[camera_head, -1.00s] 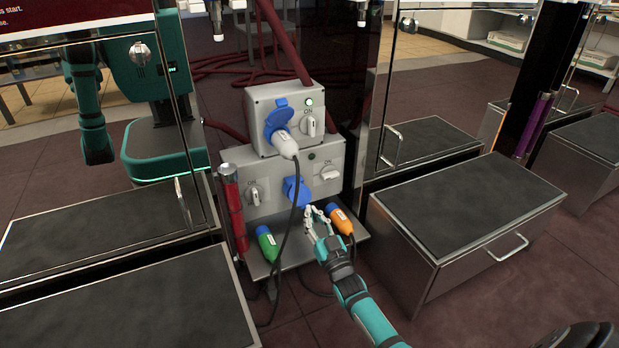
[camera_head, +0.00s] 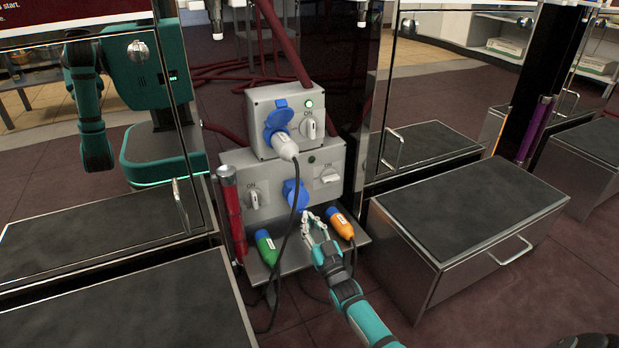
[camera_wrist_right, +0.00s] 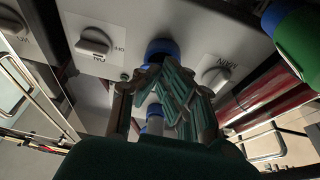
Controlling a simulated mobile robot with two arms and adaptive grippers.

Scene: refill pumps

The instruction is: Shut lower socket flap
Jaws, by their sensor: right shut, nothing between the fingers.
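The lower socket (camera_head: 296,195) is blue and sits on the front of the lower grey box; its flap is hard to make out at this size, so I cannot tell whether it is open or shut. My right gripper (camera_head: 308,217) is just below and slightly right of this socket, shut and empty. In the right wrist view the blue socket (camera_wrist_right: 161,48) shows just beyond my right gripper (camera_wrist_right: 165,75), which partly hides it. I cannot tell whether they touch. My left gripper is not in view.
The upper socket (camera_head: 278,119) holds a grey plug (camera_head: 286,147) whose dark cable hangs past the lower socket. A green plug (camera_head: 266,246) and an orange plug (camera_head: 341,222) lie on the shelf either side of my right gripper. Rotary switches (camera_head: 330,174) flank the socket.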

